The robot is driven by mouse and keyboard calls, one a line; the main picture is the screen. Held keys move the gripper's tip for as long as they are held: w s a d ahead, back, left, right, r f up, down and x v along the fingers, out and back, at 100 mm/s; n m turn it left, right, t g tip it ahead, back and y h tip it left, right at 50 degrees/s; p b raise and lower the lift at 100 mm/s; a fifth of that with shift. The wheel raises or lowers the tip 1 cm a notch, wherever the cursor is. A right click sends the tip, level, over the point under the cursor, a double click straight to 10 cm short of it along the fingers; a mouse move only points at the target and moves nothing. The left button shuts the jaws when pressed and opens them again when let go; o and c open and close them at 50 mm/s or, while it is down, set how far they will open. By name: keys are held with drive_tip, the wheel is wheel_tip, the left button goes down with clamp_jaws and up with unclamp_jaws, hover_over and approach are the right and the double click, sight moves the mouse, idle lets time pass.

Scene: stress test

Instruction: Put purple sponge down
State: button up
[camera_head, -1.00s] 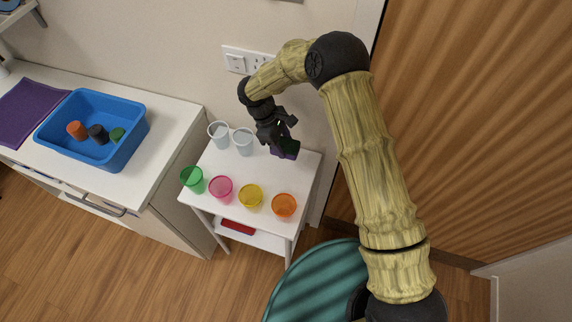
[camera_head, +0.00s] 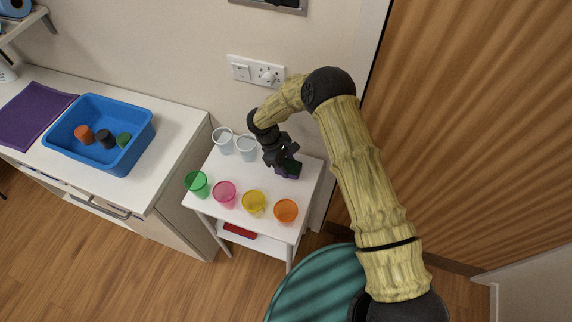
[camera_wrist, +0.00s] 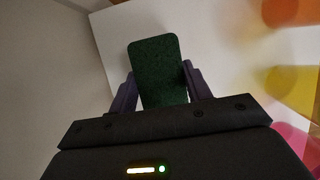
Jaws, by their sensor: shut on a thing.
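The purple sponge (camera_head: 291,170) is at the back right of the small white table (camera_head: 270,219), below my gripper (camera_head: 283,163). In the wrist view, my gripper (camera_wrist: 160,92) is shut on the sponge, whose dark green face (camera_wrist: 158,68) points at the camera. Dark purple parts flank that face on both sides. The white tabletop (camera_wrist: 215,45) shows behind it. The sponge is at or just above the tabletop; I cannot tell whether it touches. The arm hides part of it in the head view.
Two clear cups (camera_head: 246,148) stand at the back left of my gripper. Along the front are green (camera_head: 197,184), pink (camera_head: 225,194), yellow (camera_head: 254,202) and orange (camera_head: 286,211) cups. A blue tray (camera_head: 141,151) is on the left counter. The wall is close behind.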

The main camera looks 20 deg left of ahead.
drive_tip(key=shift+a+f, duration=0.1)
drive_tip(key=shift+f, duration=0.6)
drive_tip(key=o, duration=0.9)
drive_tip(key=shift+a+f, duration=0.1)
drive_tip(key=b+v, duration=0.1)
drive_tip(key=v, duration=0.4)
drive_tip(key=b+v, duration=0.2)
drive_tip(key=v, duration=0.4)
drive_tip(key=b+v, duration=0.2)
drive_tip(key=v, duration=0.4)
drive_tip(key=shift+s, duration=0.25)
drive_tip(key=shift+d, duration=0.2)
